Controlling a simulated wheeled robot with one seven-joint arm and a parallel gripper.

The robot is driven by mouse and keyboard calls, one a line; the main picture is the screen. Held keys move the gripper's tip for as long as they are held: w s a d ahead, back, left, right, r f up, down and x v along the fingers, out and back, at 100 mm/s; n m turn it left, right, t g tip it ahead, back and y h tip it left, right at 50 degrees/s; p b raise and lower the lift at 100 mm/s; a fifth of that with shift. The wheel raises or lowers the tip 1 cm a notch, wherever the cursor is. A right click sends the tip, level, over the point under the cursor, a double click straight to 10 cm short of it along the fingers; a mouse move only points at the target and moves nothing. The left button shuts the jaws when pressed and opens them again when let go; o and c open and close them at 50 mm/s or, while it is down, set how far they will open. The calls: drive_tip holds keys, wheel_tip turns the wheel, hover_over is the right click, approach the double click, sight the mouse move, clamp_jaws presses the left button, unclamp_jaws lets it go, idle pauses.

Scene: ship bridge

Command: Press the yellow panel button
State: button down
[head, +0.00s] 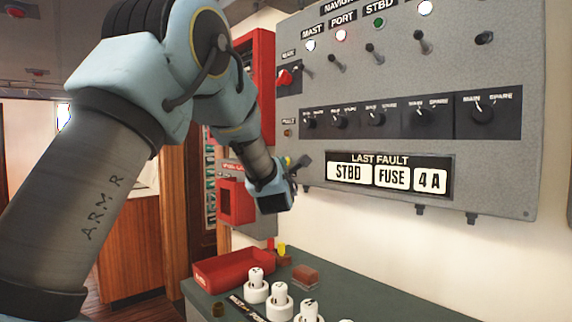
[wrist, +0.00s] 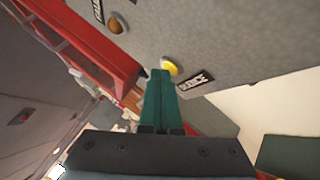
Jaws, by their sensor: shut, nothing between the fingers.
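The yellow panel button (wrist: 169,67) sits on the grey panel in the wrist view, just beyond my fingertips, with a small black label beside it. Its lower edge is partly covered by the fingers. My gripper (wrist: 160,74) is shut and empty, its green fingers together and pointing at the panel beside the button. I cannot tell whether the tips touch it. In the head view my gripper (head: 304,161) is at the panel's lower left edge.
The grey panel (head: 530,150) carries switches, lamps, dials and a LAST FAULT display (head: 388,174). An amber lamp (wrist: 117,24) is near the button. A red cabinet (head: 262,70) stands left. Below, a green counter (head: 400,305) holds a red tray (head: 235,272) and white fuses (head: 279,302).

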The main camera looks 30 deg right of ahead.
drive_tip(key=shift+a, duration=0.15)
drive_tip(key=shift+s+a+b, duration=0.2)
drive_tip(key=shift+a+b, duration=0.45)
drive_tip(key=shift+b, duration=0.3)
drive_tip(key=shift+a, duration=0.1)
drive_tip(key=a+b, duration=0.2)
drive_tip(key=s+a+b, duration=0.1)
drive_tip(key=a+b, duration=0.1)
drive_tip(key=shift+a, duration=0.35)
idle(0.5)
